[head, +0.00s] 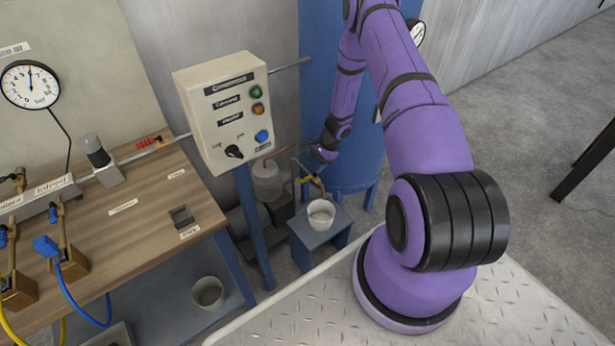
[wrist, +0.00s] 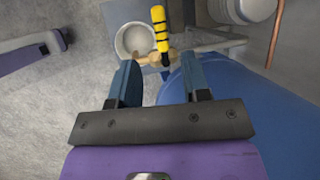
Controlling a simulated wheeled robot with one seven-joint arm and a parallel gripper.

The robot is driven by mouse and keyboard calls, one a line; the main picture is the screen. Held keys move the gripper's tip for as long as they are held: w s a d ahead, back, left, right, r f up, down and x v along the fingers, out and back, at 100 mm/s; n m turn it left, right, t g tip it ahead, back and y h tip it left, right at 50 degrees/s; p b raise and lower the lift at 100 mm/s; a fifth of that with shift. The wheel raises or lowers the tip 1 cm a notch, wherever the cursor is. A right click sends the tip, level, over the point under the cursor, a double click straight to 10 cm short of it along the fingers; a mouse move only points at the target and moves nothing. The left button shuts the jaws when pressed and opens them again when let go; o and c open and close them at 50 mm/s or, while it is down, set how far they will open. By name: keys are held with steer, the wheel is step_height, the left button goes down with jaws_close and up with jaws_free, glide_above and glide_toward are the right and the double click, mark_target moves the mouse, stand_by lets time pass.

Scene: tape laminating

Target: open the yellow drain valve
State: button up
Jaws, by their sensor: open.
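The yellow drain valve handle (wrist: 160,28) shows in the wrist view as a ribbed yellow lever with dark bands. It sits on a brass valve body (wrist: 155,58) on a thin pipe. My gripper (wrist: 160,72) is open, its two blue fingers apart on either side of the valve body, with the handle beyond the fingertips. I cannot tell whether a finger touches the valve. In the head view the yellow handle (head: 307,180) is small and partly hidden by my wrist, beside the blue tank (head: 355,160).
A white bucket (head: 321,213) stands on a blue stool (head: 312,236) below the valve; its rim (wrist: 120,48) shows in the wrist view. A control box (head: 222,108) on a blue post and the wooden workbench (head: 120,220) stand to the left. A copper pipe (wrist: 275,35) runs nearby.

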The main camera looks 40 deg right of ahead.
mark_target(306, 178)
steer(key=x, duration=0.7)
steer(key=shift+f, duration=0.1)
jaws_close()
